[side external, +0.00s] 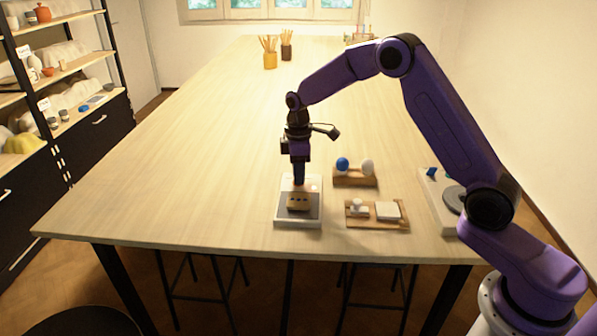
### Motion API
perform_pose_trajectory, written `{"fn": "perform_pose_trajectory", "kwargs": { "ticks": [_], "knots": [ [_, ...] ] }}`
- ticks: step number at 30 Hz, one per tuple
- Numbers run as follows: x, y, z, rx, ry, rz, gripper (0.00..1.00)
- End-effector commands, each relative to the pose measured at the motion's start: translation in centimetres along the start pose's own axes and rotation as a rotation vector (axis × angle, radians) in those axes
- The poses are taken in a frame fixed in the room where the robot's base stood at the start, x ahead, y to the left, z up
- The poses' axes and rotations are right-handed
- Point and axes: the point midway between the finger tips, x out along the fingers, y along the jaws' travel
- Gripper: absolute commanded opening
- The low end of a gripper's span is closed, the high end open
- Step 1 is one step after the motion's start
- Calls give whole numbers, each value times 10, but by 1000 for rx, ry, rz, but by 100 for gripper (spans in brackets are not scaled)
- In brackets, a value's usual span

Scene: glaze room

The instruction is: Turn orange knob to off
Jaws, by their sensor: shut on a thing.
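My gripper (299,181) points straight down over the back part of a small white box (283,213) near the table's front edge. It is shut at the box's upper face, where the knob sits hidden behind the fingers. No orange colour shows clearly there, and the knob's angle cannot be read. A small pale, pinkish spot (314,187) shows on the box right of the fingers.
Two brush pots stand farther back. The table's left side is clear.

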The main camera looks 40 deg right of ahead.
Motion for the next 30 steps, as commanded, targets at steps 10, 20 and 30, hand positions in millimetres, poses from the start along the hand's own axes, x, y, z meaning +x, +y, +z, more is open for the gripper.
{"fn": "perform_pose_trajectory", "kwargs": {
  "ticks": [10,20,30],
  "knots": [
    [-2,1,-1,-316,4,4,0],
    [-2,1,-1,-537,4,4,0],
    [-2,0,-1,-632,4,5,0]
  ]
}}
